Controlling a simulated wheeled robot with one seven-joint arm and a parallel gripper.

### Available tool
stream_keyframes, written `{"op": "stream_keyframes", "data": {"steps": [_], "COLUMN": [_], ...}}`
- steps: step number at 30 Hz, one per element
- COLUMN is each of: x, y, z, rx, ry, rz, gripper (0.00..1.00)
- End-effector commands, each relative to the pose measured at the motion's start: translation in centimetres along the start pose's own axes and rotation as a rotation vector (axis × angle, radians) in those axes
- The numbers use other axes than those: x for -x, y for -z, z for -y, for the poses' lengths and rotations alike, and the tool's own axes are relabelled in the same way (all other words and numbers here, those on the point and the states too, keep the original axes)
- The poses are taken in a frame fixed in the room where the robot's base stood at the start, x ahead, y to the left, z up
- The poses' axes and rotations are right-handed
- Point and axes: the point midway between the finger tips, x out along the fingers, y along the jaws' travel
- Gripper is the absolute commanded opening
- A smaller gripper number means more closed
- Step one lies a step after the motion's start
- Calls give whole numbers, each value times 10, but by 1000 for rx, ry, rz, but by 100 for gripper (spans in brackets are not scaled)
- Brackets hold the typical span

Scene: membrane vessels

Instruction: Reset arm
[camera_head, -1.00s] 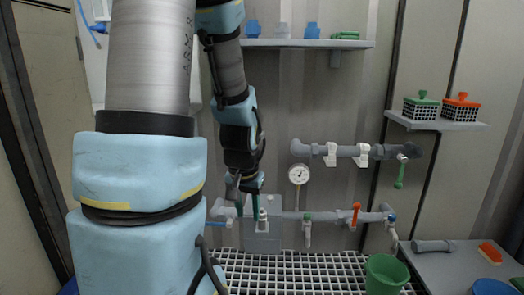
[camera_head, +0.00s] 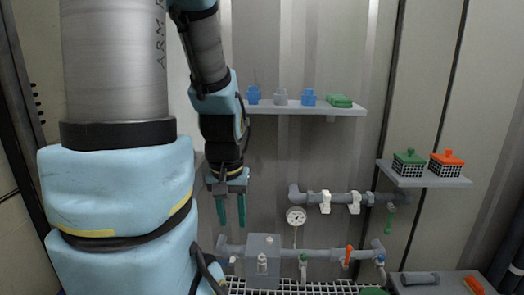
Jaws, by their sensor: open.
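My arm stands large in the left half of the head view and reaches toward the back wall. My gripper (camera_head: 231,210) hangs from its end with two green fingers pointing down, apart and with nothing between them. It is in the air, up and to the left of the grey box (camera_head: 263,255) on the lower pipe. The fingertips look clear of the box and the pipe.
A wall shelf (camera_head: 300,107) holds small blue and grey bottles and a green item. Pipes with valves and a gauge (camera_head: 296,216) run right of my gripper. A right shelf (camera_head: 424,176) carries a green-lidded basket (camera_head: 409,163) and an orange-lidded basket (camera_head: 446,164). A grating (camera_head: 310,287) lies below.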

Motion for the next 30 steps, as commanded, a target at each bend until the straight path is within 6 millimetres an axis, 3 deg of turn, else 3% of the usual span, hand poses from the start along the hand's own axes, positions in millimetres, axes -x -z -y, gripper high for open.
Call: {"op": "stream_keyframes", "data": {"steps": [1, 9, 15, 21, 30], "x": [34, 119, 171, 193, 193], "y": [5, 17, 24, 27, 27], "z": [0, 0, -1, -1, -1], "rx": [0, 0, 0, 0, 0], "ry": [0, 0, 0, 0, 0], "rz": [0, 0, 0, 0, 0], "gripper": [41, 41, 41, 41, 41]}}
